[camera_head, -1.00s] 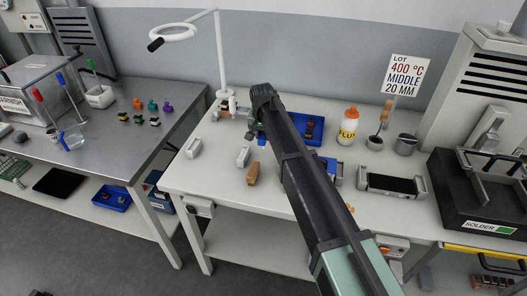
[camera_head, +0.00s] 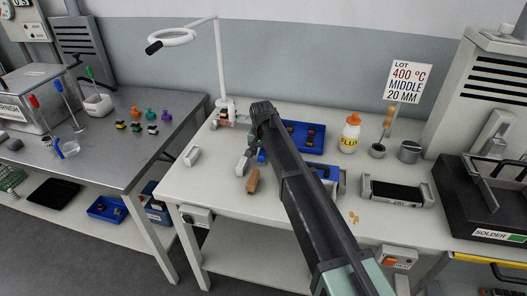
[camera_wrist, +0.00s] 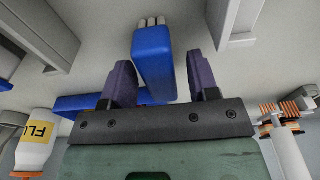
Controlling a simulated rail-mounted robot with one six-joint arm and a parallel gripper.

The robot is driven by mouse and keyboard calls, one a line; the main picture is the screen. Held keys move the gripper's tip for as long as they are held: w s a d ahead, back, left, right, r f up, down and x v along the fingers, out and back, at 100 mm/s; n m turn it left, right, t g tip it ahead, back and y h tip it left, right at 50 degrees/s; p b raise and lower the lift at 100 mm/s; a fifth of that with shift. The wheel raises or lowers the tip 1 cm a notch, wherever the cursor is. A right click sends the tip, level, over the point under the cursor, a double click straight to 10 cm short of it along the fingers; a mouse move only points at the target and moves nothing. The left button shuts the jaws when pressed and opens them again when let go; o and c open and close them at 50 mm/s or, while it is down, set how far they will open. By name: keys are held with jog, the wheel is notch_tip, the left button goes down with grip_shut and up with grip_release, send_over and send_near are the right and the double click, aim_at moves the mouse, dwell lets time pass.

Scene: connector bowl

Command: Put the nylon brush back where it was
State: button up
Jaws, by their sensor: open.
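A blue block-shaped piece with pale bristle-like tips, which looks like the nylon brush (camera_wrist: 154,62), shows in the wrist view between my gripper's (camera_wrist: 160,82) two dark fingers. The fingers are apart, with a gap visible on each side of the blue piece. In the head view a small blue piece (camera_head: 262,157) shows beside my gripper (camera_head: 246,160), low over the pale bench. My arm hides part of this area. I cannot tell whether the brush touches the bench. A brown wooden block-like piece (camera_head: 252,181) lies just in front.
A white block (camera_head: 192,156) lies to the left. A blue tray (camera_head: 318,149) with dark parts, a flux bottle (camera_head: 350,134) and metal cups (camera_head: 409,152) stand behind and right. The lamp base (camera_head: 225,115) is behind. The bench's front left is clear.

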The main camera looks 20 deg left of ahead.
aim_at(263, 152)
notch_tip(263, 152, up, 12)
jog(key=s+p, duration=0.1)
jog(key=p, duration=1.1)
jog(key=shift+s+r, duration=0.15)
jog(key=shift+s, duration=0.1)
jog(key=shift+d, duration=0.15)
jog(key=s+d, duration=0.2)
jog(key=d, duration=0.7)
jog(key=s+d, duration=0.3)
jog(key=d, duration=0.5)
jog(key=s+d, duration=0.9)
jog(key=d, duration=0.4)
jog(key=s+d+m+g, duration=0.1)
jog(key=s+d, duration=0.9)
jog(key=d, duration=0.3)
jog(key=shift+d, duration=0.25)
